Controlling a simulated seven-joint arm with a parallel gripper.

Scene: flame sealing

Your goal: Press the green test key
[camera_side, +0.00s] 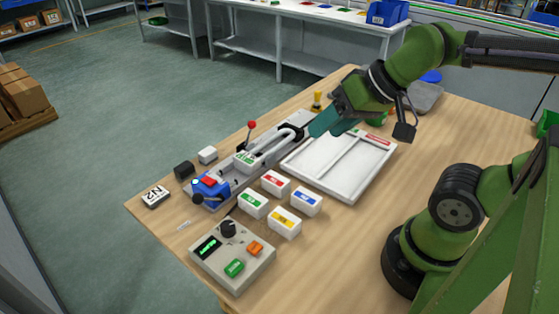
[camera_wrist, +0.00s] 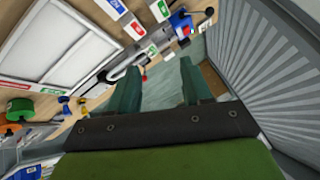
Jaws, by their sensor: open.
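The green key (camera_side: 234,268) is on the sloped top of a grey control box (camera_side: 262,270) at the front of the table in the side view. An orange key (camera_side: 255,248), a black knob (camera_side: 228,229) and a lit green display (camera_side: 208,248) share that box. My gripper (camera_side: 318,125) is far from the box, over the back end of the sealing fixture and near the white tray. In the wrist view my gripper (camera_wrist: 157,72) shows two teal fingers apart with nothing between them. I cannot make out the green key in the wrist view.
Between gripper and box lie the fixture (camera_side: 245,168) with a red-knobbed lever (camera_side: 251,125), several white colour-marked blocks (camera_side: 286,222) and a divided white tray (camera_side: 350,178). An N2 block (camera_side: 155,196) sits at the left edge. Table front beside the box is clear.

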